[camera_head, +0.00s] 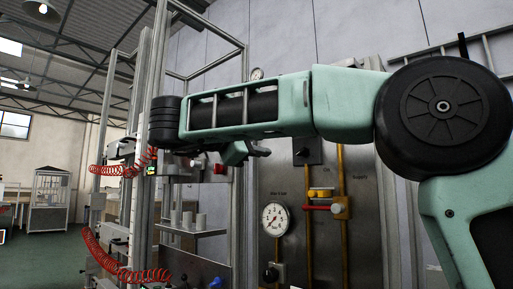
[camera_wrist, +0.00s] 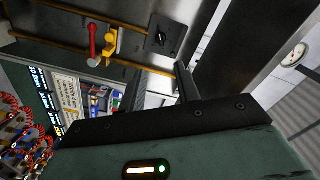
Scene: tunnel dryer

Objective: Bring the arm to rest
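My arm reaches across the upper right of the head view and is folded at a black joint on its left. My gripper (camera_head: 262,152) shows small and dark below the arm link, in front of the wall panel. Its fingers are too small and partly hidden to tell their opening. No held object shows.
A grey panel carries a round gauge (camera_head: 274,219), a red-handled valve (camera_head: 318,208), a black knob (camera_head: 307,151) and yellow pipes. Red coiled hoses (camera_head: 128,272) hang from a metal frame at left. Open floor lies far left.

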